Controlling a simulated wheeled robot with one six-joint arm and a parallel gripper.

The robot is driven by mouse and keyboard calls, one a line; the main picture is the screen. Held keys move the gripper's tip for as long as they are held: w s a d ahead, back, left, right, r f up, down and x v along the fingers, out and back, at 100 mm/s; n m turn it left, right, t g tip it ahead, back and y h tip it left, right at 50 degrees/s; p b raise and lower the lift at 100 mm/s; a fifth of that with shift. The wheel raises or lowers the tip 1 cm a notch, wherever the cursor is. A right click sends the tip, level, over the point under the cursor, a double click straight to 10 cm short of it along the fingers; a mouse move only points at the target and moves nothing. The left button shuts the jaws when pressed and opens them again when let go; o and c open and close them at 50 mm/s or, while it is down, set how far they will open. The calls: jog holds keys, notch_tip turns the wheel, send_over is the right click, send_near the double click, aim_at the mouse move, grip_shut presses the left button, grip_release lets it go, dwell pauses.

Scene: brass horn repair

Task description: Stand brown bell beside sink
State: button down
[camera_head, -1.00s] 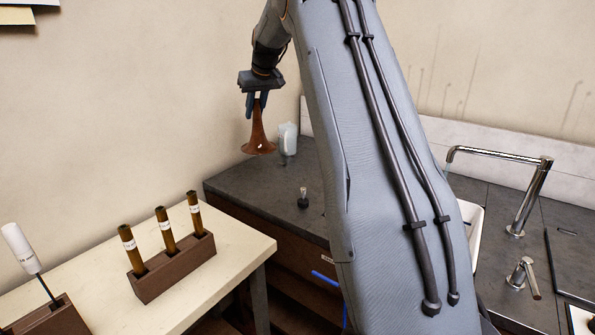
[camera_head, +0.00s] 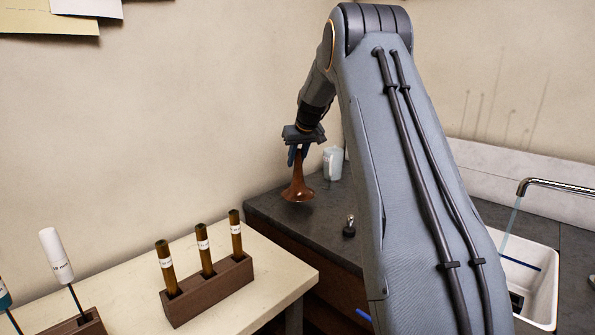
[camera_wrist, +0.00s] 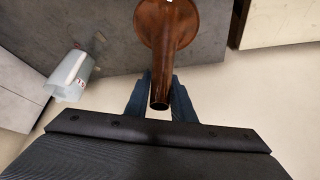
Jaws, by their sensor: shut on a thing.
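The brown bell (camera_head: 298,187) hangs upright, flared end down, from my gripper (camera_head: 298,155). My gripper is shut on the bell's narrow upper end. In the wrist view the bell (camera_wrist: 168,25) sits between the two blue fingers (camera_wrist: 160,95), its tube opening towards the camera. The bell is over or close to the left end of the dark counter (camera_head: 330,205); I cannot tell whether its rim touches the top. The white sink (camera_head: 535,285) is at the right, partly hidden behind my arm.
A clear container (camera_head: 332,163) stands on the counter just behind the bell, and a small dark item (camera_head: 349,226) stands in front. The faucet (camera_head: 555,187) is over the sink. A rack of brown vials (camera_head: 208,290) stands on the pale table (camera_head: 285,272).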

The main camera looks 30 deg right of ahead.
aim_at(296, 167)
jog(key=shift+a+f+p, duration=0.1)
jog(key=shift+f+p, duration=0.4)
jog(key=shift+f, duration=1.5)
jog(key=c, duration=1.5)
grip_release()
jog(key=shift+c, duration=0.2)
jog(key=shift+s+r, duration=0.15)
jog(key=shift+r, duration=0.35)
jog(key=b+v, duration=0.2)
jog(key=v, duration=0.9)
jog(key=shift+b, duration=0.3)
